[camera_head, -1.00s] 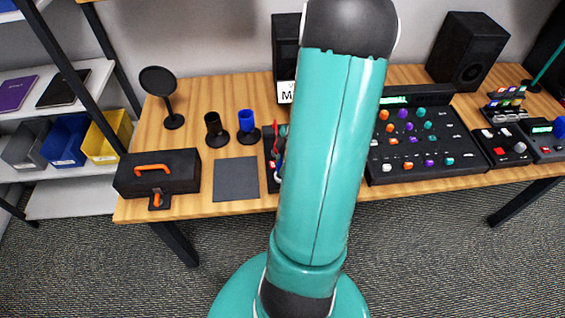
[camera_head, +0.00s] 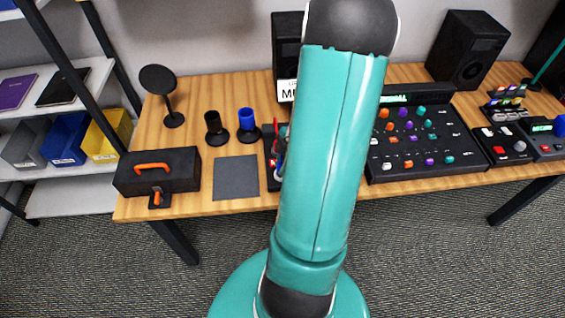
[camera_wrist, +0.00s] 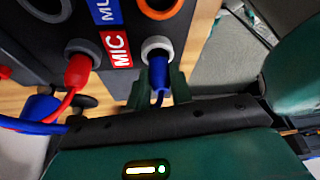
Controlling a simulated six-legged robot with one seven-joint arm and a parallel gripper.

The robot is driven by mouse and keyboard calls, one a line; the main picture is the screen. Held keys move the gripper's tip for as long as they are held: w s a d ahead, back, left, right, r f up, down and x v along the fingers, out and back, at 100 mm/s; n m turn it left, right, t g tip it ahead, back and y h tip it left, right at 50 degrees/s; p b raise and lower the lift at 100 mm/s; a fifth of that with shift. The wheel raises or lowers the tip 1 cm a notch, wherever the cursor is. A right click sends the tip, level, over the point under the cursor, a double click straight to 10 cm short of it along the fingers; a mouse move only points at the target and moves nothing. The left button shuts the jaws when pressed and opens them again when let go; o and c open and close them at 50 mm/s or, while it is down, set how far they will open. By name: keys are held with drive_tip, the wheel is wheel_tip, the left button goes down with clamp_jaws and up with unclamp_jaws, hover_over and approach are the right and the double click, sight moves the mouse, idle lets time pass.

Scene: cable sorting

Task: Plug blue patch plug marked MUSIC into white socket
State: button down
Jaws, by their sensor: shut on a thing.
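In the wrist view, my gripper (camera_wrist: 159,93) is shut on a blue plug (camera_wrist: 159,75) with a blue cable. The plug's front end is at the white socket (camera_wrist: 157,46) and overlaps its ring; how deep it sits I cannot tell. The white socket is on a dark panel beside a red MIC label (camera_wrist: 117,49). A blue label (camera_wrist: 105,10) starting with "MU" is cut off at the top edge. No marking is readable on the held plug. In the head view my arm hides my gripper and most of the panel (camera_head: 270,180).
A red plug (camera_wrist: 78,72) sits in a grey socket left of the MIC label. An orange-ringed socket (camera_wrist: 160,6) is above the white one. A mixer (camera_head: 425,140) stands right, a black case (camera_head: 158,174) left.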

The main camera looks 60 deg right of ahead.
drive_tip(key=shift+f, duration=0.25)
idle(0.4)
drive_tip(key=c, duration=0.7)
unclamp_jaws()
drive_tip(key=shift+r, duration=3.5)
